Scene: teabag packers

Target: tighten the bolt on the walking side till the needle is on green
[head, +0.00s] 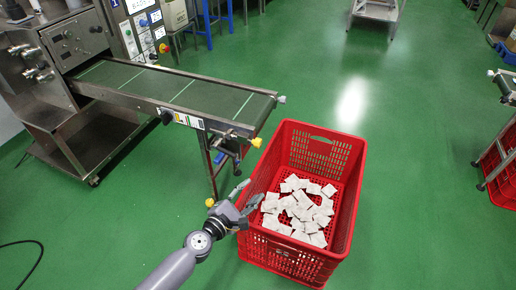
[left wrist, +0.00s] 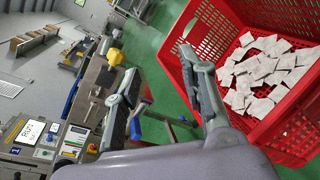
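The conveyor (head: 175,88) runs from the machine at the left to a free end near the red crate. Metal bolt-like fittings (head: 230,133) sit on the near side of that end; I cannot tell which one is the task's bolt. A coloured scale strip (head: 190,121) is on the same side and shows in the left wrist view (left wrist: 75,140) with yellow, red and green; the needle is too small to read. My left gripper (head: 251,192) is open and empty, below the conveyor end and beside the crate's left wall. Its spread fingers show in the left wrist view (left wrist: 160,58). My right gripper is not in view.
The red crate (head: 340,205) holds several white teabag packets (head: 298,210) and stands right of my left gripper. A blue handle (left wrist: 136,130) and a yellow knob (left wrist: 115,57) are at the conveyor end.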

